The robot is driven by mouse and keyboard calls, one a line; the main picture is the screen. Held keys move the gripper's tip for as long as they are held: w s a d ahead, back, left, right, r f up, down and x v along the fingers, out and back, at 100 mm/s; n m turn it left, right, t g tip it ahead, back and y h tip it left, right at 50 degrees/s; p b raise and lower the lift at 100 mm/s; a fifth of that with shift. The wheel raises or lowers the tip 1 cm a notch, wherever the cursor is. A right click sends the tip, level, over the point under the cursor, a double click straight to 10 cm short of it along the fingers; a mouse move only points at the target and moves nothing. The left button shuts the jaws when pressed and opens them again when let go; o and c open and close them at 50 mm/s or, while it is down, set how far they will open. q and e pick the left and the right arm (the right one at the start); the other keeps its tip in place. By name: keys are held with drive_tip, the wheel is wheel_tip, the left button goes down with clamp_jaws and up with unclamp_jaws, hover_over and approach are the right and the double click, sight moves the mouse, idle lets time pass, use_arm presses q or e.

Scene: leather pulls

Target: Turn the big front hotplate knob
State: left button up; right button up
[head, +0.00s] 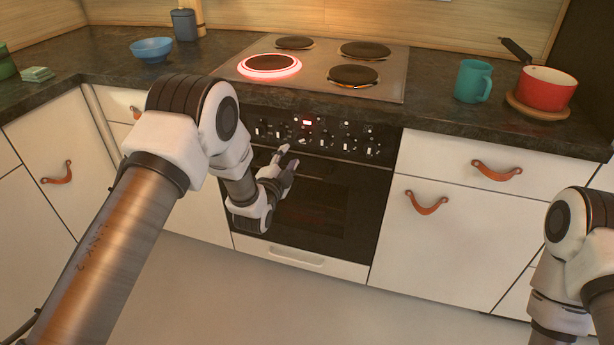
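The black control panel (330,137) on the oven front carries a row of small knobs with light marks and a small red display. Which of them is the big front hotplate knob I cannot tell. The front left hotplate (270,65) glows red around its rim. My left gripper (290,156) is in front of the oven, just below the left half of the knob row, pointing up toward it. Its two fingers look apart with nothing between them. Whether it touches the panel is unclear. My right arm is at the right edge, and its gripper is out of view.
A teal mug (473,81) and a red pan (546,88) on a wooden board stand right of the cooktop. A blue bowl (152,50) stands left. The oven door (335,205) and drawers with leather pulls (426,204) are shut. The floor is clear.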

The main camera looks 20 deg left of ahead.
sight(299, 142)
use_arm(q)
drive_tip(key=w, duration=0.6)
drive_tip(key=w+f, duration=0.1)
drive_tip(key=w, duration=0.2)
drive_tip(key=shift+d+b, duration=0.15)
drive_tip(key=shift+b, duration=0.25)
drive_tip(key=shift+s, duration=0.1)
clamp_jaws()
